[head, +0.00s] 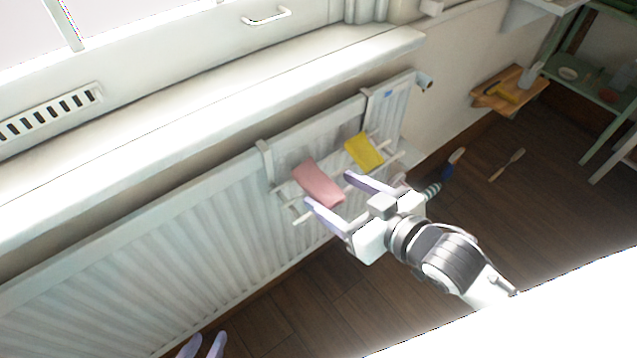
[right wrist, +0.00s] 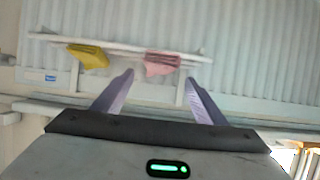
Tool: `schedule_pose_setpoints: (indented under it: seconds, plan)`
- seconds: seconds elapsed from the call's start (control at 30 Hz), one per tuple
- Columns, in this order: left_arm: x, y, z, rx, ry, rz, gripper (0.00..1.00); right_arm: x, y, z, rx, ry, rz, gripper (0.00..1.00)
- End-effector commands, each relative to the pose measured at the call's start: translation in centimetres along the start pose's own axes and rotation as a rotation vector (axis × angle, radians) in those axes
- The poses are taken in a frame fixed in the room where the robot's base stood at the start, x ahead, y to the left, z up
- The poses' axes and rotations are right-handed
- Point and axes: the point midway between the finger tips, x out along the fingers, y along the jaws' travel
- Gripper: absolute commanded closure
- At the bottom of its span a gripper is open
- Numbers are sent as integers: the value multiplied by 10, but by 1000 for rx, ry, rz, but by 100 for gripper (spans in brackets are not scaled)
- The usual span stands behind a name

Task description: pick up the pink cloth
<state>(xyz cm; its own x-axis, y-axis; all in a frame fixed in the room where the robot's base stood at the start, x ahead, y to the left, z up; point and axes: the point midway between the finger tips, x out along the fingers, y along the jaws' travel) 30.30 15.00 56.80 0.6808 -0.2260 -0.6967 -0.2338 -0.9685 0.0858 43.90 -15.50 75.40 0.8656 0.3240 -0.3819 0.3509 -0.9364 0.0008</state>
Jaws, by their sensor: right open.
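The pink cloth (head: 316,181) hangs folded over a white rail rack on the radiator. It also shows in the right wrist view (right wrist: 162,62), beyond and between my fingertips. My right gripper (head: 330,189) is open and empty, its two purple fingers pointing at the cloth. In the right wrist view its fingers (right wrist: 160,78) stand wide apart with no cloth between them. My left gripper (head: 203,345) shows only as two purple fingertips at the bottom edge, with a gap between them and nothing visible in it.
A yellow cloth (head: 364,151) hangs on the same rack (head: 300,217), close to the pink one. The white radiator (head: 150,260) and windowsill (head: 210,130) lie behind. A wooden shelf (head: 522,85), a green rack (head: 600,85) and brushes (head: 508,164) are at right. Some dark floor is clear.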

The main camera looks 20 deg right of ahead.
Motion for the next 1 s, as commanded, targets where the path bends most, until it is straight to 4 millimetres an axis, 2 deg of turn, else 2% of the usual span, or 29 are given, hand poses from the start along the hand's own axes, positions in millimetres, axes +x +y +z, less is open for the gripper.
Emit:
schedule_pose_setpoints:
  seconds: [0.13,0.4,0.7,0.97,1.0]
  plan:
    - [3,-1,-2,2,8,0,69,12,1,0,0,2,0,34]
    - [8,-2,2,2,10,0,69,50,4,0,1,1,0,34]
    - [7,-3,2,3,9,0,69,54,3,0,0,-2,-1,34]
    - [7,-3,2,3,8,-1,69,54,4,0,0,-1,0,78]
    - [7,-3,2,3,8,-1,69,54,4,0,0,-1,0,78]
